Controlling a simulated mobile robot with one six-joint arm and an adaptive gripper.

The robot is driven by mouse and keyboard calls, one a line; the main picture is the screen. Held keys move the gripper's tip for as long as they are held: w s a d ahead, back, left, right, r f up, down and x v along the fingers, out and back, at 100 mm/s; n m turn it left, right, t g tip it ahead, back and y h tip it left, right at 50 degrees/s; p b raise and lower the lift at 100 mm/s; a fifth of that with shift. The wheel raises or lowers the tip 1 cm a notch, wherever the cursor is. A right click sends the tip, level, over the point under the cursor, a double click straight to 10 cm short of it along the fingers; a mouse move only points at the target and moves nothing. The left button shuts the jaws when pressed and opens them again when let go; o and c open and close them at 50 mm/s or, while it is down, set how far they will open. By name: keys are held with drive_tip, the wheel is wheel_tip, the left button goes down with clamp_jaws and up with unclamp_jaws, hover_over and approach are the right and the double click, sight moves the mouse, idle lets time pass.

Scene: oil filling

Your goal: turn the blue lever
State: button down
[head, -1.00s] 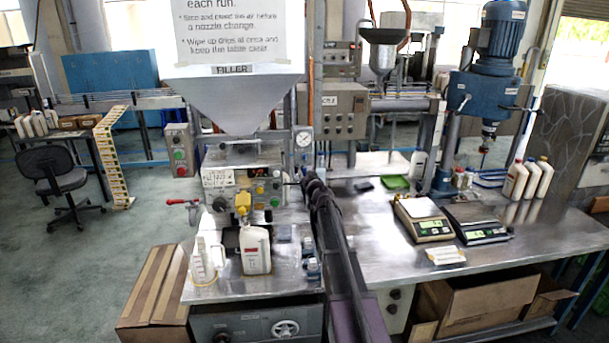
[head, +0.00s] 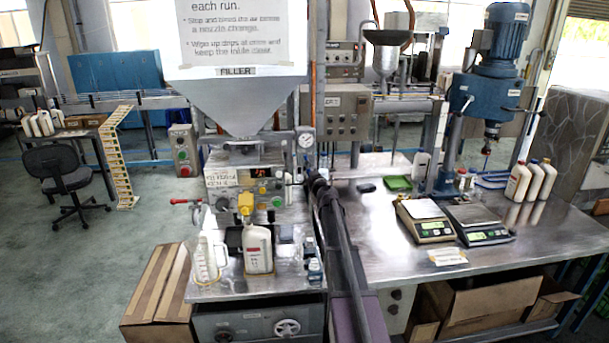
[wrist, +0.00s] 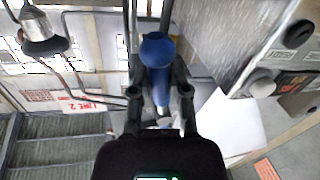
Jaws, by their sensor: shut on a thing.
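The blue lever (wrist: 159,65) shows in the wrist view as a rounded blue knob on a narrower blue stem. My gripper (wrist: 160,92) is shut on it, one dark finger on each side of the lever. In the head view my arm reaches up from the bottom to the right side of the filler, and my gripper (head: 312,180) is small there. I cannot make out the lever in the head view; the arm's end seems to cover it. The filler's front panel (head: 222,181) has several buttons and a red display, just left of my gripper.
Right of my arm, two scales (head: 424,222) (head: 478,224) stand on the metal bench. The hopper (head: 238,100) hangs above the panel.

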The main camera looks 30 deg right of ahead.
drive_tip(key=shift+d+r+n, duration=0.1)
drive_tip(key=shift+n, duration=0.4)
drive_tip(key=c, duration=0.6)
unclamp_jaws()
